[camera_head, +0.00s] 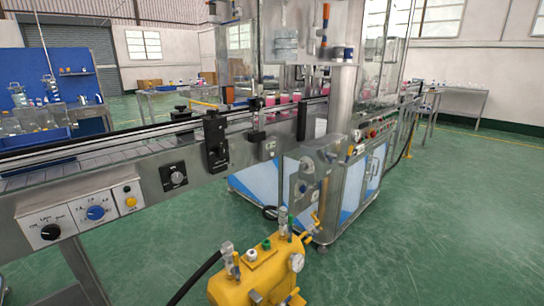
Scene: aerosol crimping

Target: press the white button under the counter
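A slanted control panel (75,217) hangs under the edge of the conveyor counter (130,170) at the lower left. Neither of my grippers shows in the head view.
A yellow tank (235,287) with valves and a gauge stands in front, with a black hose beside it. A steel machine cabinet (330,180) with buttons stands behind it. A black dial (174,177) is on the counter's side. Green floor (450,220) is clear at right.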

